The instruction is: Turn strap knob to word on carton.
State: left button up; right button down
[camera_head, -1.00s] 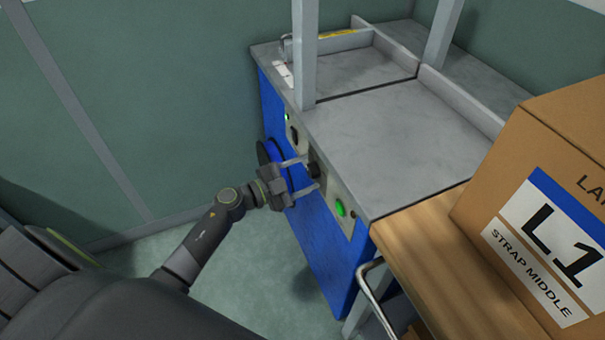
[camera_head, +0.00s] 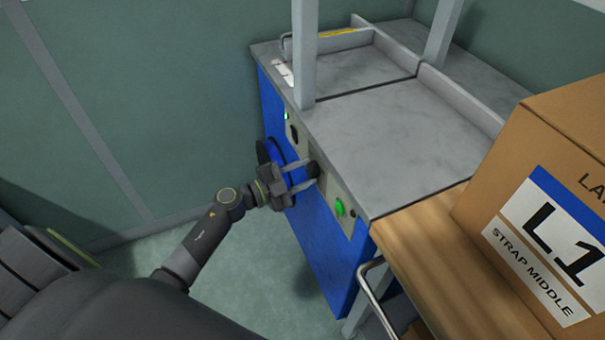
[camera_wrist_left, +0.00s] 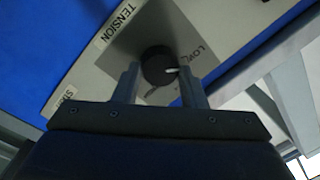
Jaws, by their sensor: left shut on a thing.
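The strap knob (camera_head: 315,169) is a round black knob on the grey front panel of the blue machine. In the left wrist view the knob (camera_wrist_left: 156,62) has a white pointer mark aimed right, close to the printed word LOW (camera_wrist_left: 182,46). Other words around it are mostly hidden by my fingers. A TENSION label (camera_wrist_left: 118,24) is beside it. My left gripper (camera_head: 311,174) is shut on the knob, a finger on either side. The carton (camera_head: 520,150) carries a label reading L1, STRAP MIDDLE (camera_head: 550,240). My right gripper is out of view.
A green button (camera_head: 340,207) is on the panel right of the knob. The machine's grey top (camera_head: 400,140) is bare, with upright posts rising from it. The carton stands on a wooden table (camera_head: 440,260) with a metal rail (camera_head: 375,300) below.

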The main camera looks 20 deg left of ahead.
pick_arm(q)
jog(key=m, duration=0.1)
jog(key=m+b, duration=0.1)
jog(key=m, duration=0.1)
jog(key=shift+f+m, duration=0.2)
jog(key=shift+m, duration=0.1)
jog(key=m+b, duration=0.2)
jog(key=m, duration=0.2)
jog(key=shift+f+h, duration=0.1)
jog(key=shift+h, duration=0.3)
jog(key=shift+m+b, duration=0.35)
jog(key=shift+m, duration=0.25)
jog(key=shift+m+b, duration=0.55)
jog(key=shift+m, duration=0.55)
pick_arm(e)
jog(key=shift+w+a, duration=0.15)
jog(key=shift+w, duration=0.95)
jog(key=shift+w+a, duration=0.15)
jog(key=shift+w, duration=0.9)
pick_arm(q)
jog(key=o, duration=1)
